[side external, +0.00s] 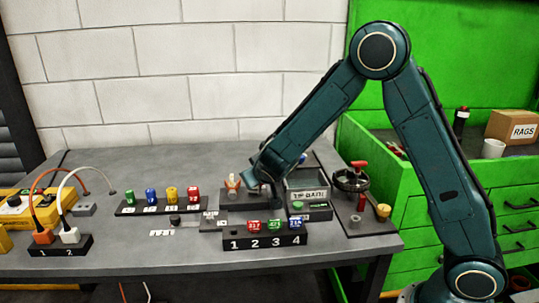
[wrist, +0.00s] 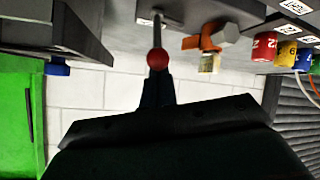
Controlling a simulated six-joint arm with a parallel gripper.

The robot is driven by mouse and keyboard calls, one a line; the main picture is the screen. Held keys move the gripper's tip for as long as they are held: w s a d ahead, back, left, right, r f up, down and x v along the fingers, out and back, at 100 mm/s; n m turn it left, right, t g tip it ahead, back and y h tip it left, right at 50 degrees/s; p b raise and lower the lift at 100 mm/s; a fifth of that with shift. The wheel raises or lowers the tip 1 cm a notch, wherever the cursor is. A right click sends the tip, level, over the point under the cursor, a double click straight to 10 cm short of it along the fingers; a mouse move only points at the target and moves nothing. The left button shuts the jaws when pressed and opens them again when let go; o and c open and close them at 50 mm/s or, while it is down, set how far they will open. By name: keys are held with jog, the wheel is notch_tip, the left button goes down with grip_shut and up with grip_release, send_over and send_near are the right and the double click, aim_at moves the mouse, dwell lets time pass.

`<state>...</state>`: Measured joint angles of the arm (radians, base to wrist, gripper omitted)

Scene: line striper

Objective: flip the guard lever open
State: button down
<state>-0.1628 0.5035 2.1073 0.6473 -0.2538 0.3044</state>
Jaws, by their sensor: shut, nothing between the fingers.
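A grey rod with a red ball knob (wrist: 158,60) shows in the wrist view and looks like the guard lever. The rod runs from the knob to a grey plate at the top of the picture. My gripper (wrist: 157,77) is shut and empty, with its tips right at the knob; I cannot tell whether they touch it. In the side view my gripper (side external: 252,181) is low over the dark block at the bench's middle, and the lever is hidden there. A grey box (side external: 308,194) with a hard-to-read label stands just right of my gripper.
An orange clamp-like part (wrist: 205,42) is close beside the lever. A rack of coloured cylinders (side external: 158,208) stands to the left, a numbered block (side external: 264,240) in front, and a handwheel (side external: 352,180) to the right.

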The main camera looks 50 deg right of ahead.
jog(key=shift+w+r, duration=0.1)
jog(key=a+f+v, duration=0.1)
jog(key=v, duration=0.8)
jog(key=shift+a, duration=0.4)
dwell(0.4)
jog(key=shift+w, duration=0.1)
jog(key=s+r+n+g+y, duration=0.1)
jog(key=s+r+g+y, duration=0.1)
jog(key=s, duration=1.2)
jog(key=s+r+n+g+y, duration=0.1)
jog(key=s+r+y, duration=0.3)
jog(key=s, duration=1)
notch_tip(320, 180, up, 3)
jog(key=shift+s+a+f+n+g+y, duration=0.1)
jog(key=shift+s+a+n+g+y, duration=0.1)
jog(key=shift+a+n+g+y, duration=0.15)
